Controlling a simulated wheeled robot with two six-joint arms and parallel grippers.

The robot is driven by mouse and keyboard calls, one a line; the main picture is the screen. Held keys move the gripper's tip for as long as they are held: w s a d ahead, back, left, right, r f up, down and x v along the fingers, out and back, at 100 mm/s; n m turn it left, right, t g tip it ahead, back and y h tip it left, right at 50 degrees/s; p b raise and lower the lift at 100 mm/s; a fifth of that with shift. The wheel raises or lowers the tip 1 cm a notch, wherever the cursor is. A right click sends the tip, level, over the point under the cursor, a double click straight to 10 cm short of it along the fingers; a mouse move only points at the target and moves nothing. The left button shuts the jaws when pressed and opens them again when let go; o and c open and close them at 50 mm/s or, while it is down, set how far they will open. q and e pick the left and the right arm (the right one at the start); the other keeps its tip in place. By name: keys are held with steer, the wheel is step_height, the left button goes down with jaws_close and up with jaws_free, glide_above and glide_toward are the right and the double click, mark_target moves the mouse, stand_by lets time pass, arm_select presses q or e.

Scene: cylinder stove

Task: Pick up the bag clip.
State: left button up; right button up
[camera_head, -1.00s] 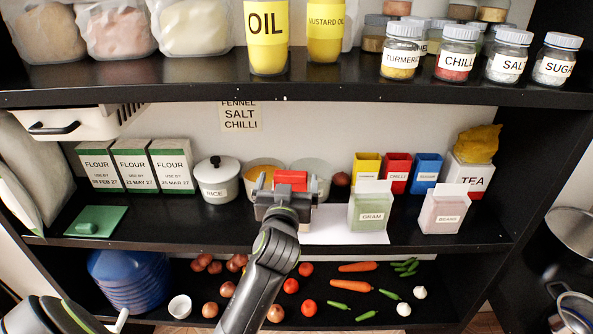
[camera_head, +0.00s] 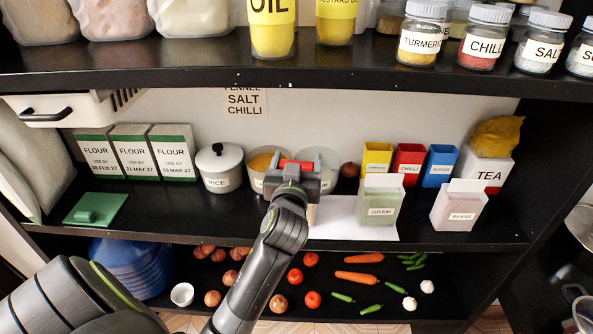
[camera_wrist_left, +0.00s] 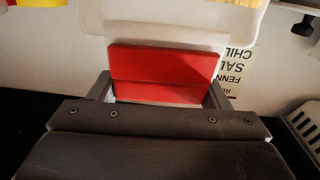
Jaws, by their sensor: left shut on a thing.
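The red bag clip (camera_head: 297,165) is at the middle shelf, in front of two bowls. My left gripper (camera_head: 295,174) is shut on it, with a finger on each side. In the left wrist view the clip (camera_wrist_left: 165,72) is a flat red bar with a crease along it, and it spans the gap between the fingers (camera_wrist_left: 160,92). Its lower edge is hidden behind the gripper body. I cannot tell from these views whether it touches anything else. My right gripper is not in view.
A white rice pot (camera_head: 219,168) stands left of the gripper and a bowl with orange contents (camera_head: 257,172) just behind. A pale bowl (camera_head: 328,160) is behind right. A gram box (camera_head: 380,202) stands on white paper (camera_head: 330,225). The upper shelf (camera_head: 200,72) hangs above.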

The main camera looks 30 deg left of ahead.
arm_select(q)
steer(key=shift+w+a+f, duration=0.1)
steer(key=shift+w+f, duration=0.05)
steer(key=shift+c, duration=1.6)
steer(key=shift+r, duration=0.25)
step_height(320, 180, up, 10)
steer(key=shift+f, duration=0.2)
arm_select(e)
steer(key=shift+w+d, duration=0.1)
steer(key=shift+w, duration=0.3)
